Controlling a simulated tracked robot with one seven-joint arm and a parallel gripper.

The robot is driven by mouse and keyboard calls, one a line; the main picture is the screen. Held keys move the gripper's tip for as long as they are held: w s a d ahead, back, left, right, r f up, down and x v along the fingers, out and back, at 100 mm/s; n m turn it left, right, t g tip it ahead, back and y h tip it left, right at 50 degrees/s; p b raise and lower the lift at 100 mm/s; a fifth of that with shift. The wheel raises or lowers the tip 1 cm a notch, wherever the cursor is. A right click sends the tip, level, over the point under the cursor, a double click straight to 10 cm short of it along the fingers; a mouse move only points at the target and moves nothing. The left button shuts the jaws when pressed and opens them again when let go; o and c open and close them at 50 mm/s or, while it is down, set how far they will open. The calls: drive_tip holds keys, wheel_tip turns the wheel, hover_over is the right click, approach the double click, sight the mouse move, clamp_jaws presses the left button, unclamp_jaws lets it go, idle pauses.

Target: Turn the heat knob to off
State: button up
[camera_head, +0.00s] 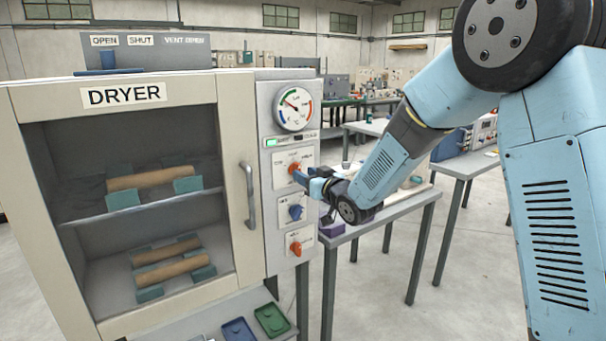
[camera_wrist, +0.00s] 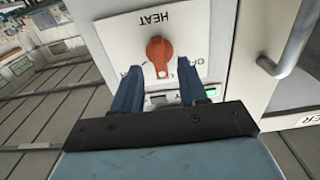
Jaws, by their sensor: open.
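The heat knob (camera_wrist: 160,55) is orange-red and sits on a white plate marked HEAT, which appears upside down in the wrist view. Its grip looks roughly upright there. Small lettering beside it is partly hidden by a finger. In the head view the heat knob (camera_head: 294,168) is the top of three knobs on the dryer's control panel. My gripper (camera_wrist: 160,72) is open, with its two blue fingers pointing at the panel, one on each side of the knob. Contact cannot be told. In the head view my gripper (camera_head: 304,176) is just right of the knob.
A blue knob (camera_head: 296,212) and a lower orange knob (camera_head: 295,248) are below. A dial gauge (camera_head: 293,107) and a green light (camera_head: 271,142) are above. The dryer door handle (camera_head: 249,195) is to the left. A table (camera_head: 400,207) stands right of the panel.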

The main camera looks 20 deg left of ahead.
drive_tip(key=shift+x, duration=1.3)
clamp_jaws()
drive_tip(key=shift+d, duration=0.1)
